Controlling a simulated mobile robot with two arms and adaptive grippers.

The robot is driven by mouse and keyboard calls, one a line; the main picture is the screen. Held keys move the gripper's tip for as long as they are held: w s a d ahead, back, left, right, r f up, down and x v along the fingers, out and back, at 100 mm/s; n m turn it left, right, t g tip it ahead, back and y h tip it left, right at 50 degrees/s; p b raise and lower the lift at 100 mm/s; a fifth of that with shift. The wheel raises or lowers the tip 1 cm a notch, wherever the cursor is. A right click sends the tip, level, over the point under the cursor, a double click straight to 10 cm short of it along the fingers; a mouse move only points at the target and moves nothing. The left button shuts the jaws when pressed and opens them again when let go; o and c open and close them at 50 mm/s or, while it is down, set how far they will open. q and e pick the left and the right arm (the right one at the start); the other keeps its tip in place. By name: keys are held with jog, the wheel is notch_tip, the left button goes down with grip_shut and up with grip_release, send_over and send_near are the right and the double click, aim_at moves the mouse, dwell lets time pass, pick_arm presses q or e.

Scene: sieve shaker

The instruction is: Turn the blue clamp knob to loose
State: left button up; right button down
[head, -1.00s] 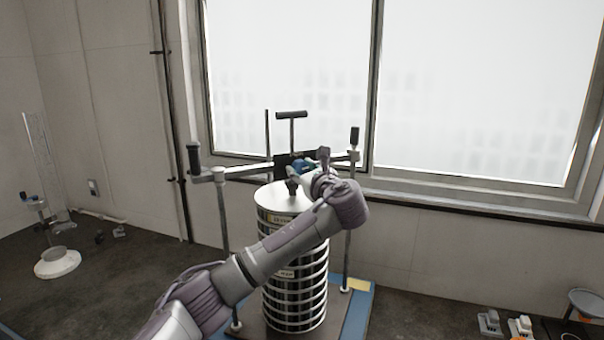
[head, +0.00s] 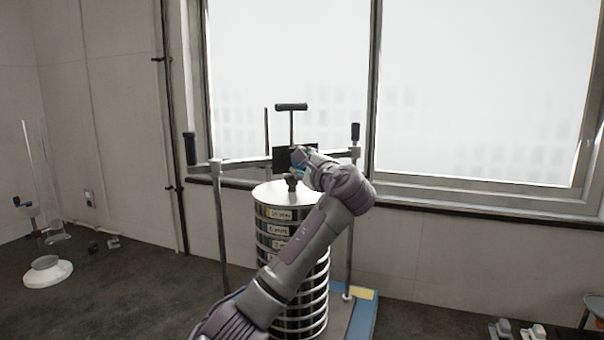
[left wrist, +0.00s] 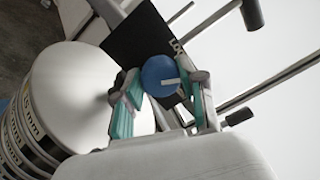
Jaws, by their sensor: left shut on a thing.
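The blue clamp knob (left wrist: 160,75) is round, with a pale mark on its face. It sits in front of a black plate (left wrist: 146,32) on the crossbar of the sieve shaker. My left gripper (left wrist: 160,90) is shut on the knob, with one teal-padded finger on each side of it in the left wrist view. In the head view my left gripper (head: 303,164) is at the middle of the crossbar and hides most of the knob. The sieve stack (head: 280,240), with its metal lid, stands below the gripper. My right gripper is not in view.
Two upright rods (head: 223,240) carry the crossbar, with black handles (head: 190,149) at its ends. A T-handle (head: 291,107) rises behind. A clear cylinder (head: 38,175) and white base (head: 47,270) stand at left. A window fills the back.

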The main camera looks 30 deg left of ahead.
pick_arm(q)
jog(key=n+b, duration=0.1)
jog(key=n, duration=0.2)
jog(key=shift+f+b, duration=0.2)
jog(key=shift+b, duration=0.2)
jog(key=shift+r+n+b, duration=0.1)
jog(key=shift+n+b, duration=0.85)
jog(key=shift+n, duration=0.55)
jog(key=shift+n+g, duration=0.3)
jog(key=o, duration=1.1)
jog(key=shift+o, duration=0.2)
jog(key=v, duration=1.2)
